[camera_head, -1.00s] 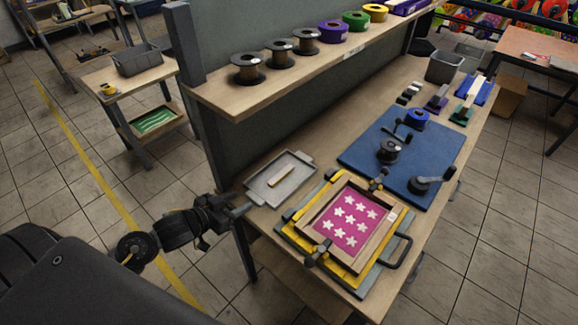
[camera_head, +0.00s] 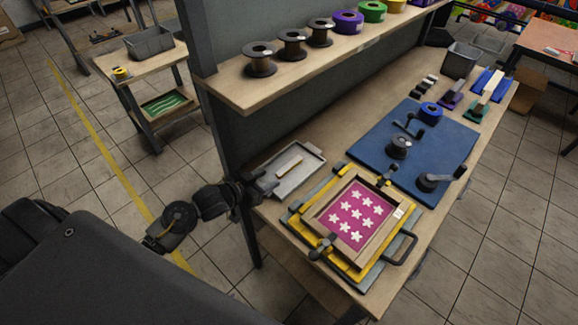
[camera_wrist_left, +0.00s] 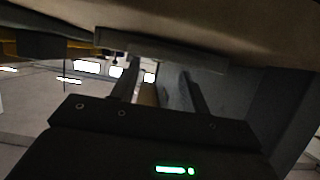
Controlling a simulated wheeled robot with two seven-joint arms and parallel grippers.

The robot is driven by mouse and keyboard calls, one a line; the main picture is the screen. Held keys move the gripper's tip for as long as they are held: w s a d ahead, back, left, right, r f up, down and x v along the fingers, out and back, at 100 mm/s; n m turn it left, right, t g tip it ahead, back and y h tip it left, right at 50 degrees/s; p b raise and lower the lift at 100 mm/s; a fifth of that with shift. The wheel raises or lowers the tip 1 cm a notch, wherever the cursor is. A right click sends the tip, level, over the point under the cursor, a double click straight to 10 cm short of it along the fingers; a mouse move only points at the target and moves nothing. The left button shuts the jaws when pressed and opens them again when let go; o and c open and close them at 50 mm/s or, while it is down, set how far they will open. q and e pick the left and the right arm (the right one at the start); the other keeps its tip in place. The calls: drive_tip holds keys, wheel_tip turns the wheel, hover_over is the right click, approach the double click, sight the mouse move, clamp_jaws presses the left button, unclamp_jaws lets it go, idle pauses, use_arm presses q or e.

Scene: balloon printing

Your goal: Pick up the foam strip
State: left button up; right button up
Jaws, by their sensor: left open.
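The foam strip appears as a small tan bar (camera_head: 289,167) lying in a shallow grey tray (camera_head: 304,176) at the near left end of the workbench. My left gripper (camera_head: 266,184) is open at the tray's left side, with its fingertips toward the strip and a short gap between them. In the left wrist view both fingers (camera_wrist_left: 160,88) stand apart. A brownish patch shows between them, too dark to identify surely. My right gripper is out of view.
A yellow-edged printing frame (camera_head: 292,222) with a pink star-patterned sheet sits right of the tray. A blue mat (camera_head: 440,145) with ink tools lies beyond. A shelf (camera_head: 290,80) with several spools overhangs the bench's back.

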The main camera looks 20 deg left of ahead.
sight(277, 175)
use_arm(q)
drive_tip(key=x, duration=0.4)
drive_tip(key=shift+p, duration=0.35)
clamp_jaws()
